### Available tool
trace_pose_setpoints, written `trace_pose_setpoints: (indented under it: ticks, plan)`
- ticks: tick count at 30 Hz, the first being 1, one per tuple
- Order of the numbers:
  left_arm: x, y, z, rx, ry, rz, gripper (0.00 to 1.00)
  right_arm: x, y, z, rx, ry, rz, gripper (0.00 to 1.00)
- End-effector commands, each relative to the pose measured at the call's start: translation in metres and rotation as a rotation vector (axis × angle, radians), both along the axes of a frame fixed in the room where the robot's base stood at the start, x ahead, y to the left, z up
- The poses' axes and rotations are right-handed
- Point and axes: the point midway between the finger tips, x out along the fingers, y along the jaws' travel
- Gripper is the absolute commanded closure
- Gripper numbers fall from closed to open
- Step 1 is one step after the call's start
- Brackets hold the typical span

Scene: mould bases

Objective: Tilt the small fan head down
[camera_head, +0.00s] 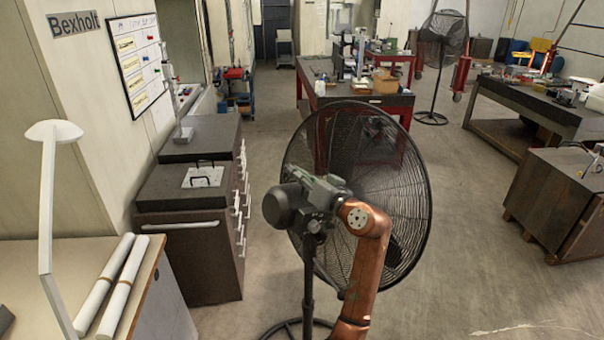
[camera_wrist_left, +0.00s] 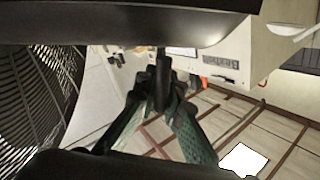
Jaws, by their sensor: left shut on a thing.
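A pedestal fan stands right in front of me in the head view. Its round black wire-caged head (camera_head: 400,170) faces away, with a grey motor housing (camera_head: 284,207) behind it on a dark upright pole (camera_head: 308,270). My left gripper (camera_head: 322,194), on a copper-coloured arm, is at the back of the head beside the motor housing. In the left wrist view its fingers (camera_wrist_left: 163,88) are closed on a short dark post (camera_wrist_left: 162,75) below a dark rounded body. The cage (camera_wrist_left: 40,90) shows at left there. The fingertips are hard to make out in the head view. My right gripper is not in view.
Another pedestal fan (camera_head: 442,42) stands at the back. A dark drawer cabinet (camera_head: 190,240) is left of the near fan, and a bench with white rolls (camera_head: 105,285) is at lower left. A wooden-sided block (camera_head: 560,200) stands at right. Floor between is clear.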

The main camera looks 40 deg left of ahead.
Motion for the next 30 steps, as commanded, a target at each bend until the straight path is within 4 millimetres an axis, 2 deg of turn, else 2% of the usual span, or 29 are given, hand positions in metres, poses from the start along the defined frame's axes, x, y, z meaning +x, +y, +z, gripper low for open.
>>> trace_pose_setpoints:
  ticks: [2,3,4,11,20,25,30]
  plan:
    - [0.000,0.000,0.000,0.001,-0.001,0.000,1.00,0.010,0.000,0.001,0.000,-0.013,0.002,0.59]
    - [0.000,-0.001,0.000,0.001,-0.001,0.000,0.91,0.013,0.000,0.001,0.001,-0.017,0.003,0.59]
    - [0.000,-0.001,0.000,0.000,-0.001,0.000,0.89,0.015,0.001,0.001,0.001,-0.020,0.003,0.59]
    - [0.001,-0.002,0.000,-0.001,-0.002,-0.002,0.74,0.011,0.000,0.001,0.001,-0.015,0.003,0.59]
    - [0.001,-0.004,0.000,-0.002,-0.002,-0.003,0.74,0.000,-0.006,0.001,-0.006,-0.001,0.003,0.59]
    - [-0.003,-0.024,-0.001,-0.002,-0.002,-0.003,0.74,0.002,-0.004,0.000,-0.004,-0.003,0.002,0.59]
    - [-0.010,-0.059,-0.001,-0.002,-0.001,-0.006,0.74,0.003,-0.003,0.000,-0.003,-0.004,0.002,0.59]
